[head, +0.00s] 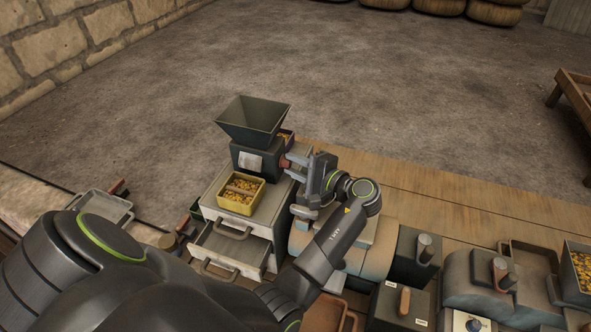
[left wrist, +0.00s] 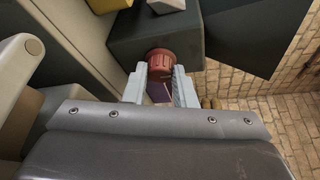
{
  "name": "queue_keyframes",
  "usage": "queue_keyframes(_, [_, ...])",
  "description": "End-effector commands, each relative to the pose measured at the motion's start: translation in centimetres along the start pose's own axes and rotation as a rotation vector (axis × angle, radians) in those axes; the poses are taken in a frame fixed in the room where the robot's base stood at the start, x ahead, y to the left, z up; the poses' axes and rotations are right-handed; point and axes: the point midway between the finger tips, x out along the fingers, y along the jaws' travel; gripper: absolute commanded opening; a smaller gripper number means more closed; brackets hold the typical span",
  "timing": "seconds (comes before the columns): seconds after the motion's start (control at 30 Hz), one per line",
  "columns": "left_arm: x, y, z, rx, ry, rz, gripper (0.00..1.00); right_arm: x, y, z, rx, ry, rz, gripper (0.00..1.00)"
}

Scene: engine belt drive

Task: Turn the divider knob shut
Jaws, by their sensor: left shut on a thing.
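The divider knob is a ribbed red knob (left wrist: 160,65) on the side of a dark box-shaped divider (head: 257,160) with a black hopper (head: 253,118) on top. In the head view the knob's red (head: 284,162) shows small at the divider's right side. My left gripper (head: 297,166) reaches it from the right. In the left wrist view its two pale fingers (left wrist: 160,77) are on either side of the knob, shut on it. The knob's turn angle cannot be told. My right gripper is not in view.
A yellow tray of golden pieces (head: 262,186) sits on the cabinet in front of the divider. A drawer (head: 231,247) below stands open. Belt-drive housings (head: 478,282) and dark boxes crowd the bench at right. The wooden bench top (head: 440,190) behind them is bare.

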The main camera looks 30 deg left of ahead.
Motion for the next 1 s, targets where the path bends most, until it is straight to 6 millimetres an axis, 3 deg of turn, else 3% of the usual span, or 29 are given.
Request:
queue_keyframes(0.23, [0.01, 0.23, -0.01, -0.068, 0.001, -0.026, 0.01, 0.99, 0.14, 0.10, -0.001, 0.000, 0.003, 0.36])
queue_keyframes(0.73, [0.00, 0.11, 0.03, -0.082, 0.002, -0.032, 0.01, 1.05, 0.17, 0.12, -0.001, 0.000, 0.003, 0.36])
queue_keyframes(0.77, [0.00, 0.12, 0.03, -0.082, 0.002, -0.032, 0.27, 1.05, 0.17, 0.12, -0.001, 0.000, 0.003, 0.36])
queue_keyframes(0.9, [0.00, 0.11, 0.02, -0.082, 0.002, -0.032, 0.45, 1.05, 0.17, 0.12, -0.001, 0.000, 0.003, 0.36])
queue_keyframes(1.0, [0.00, 0.10, 0.02, -0.082, 0.002, -0.033, 0.46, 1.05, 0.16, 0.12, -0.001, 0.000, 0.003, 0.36])
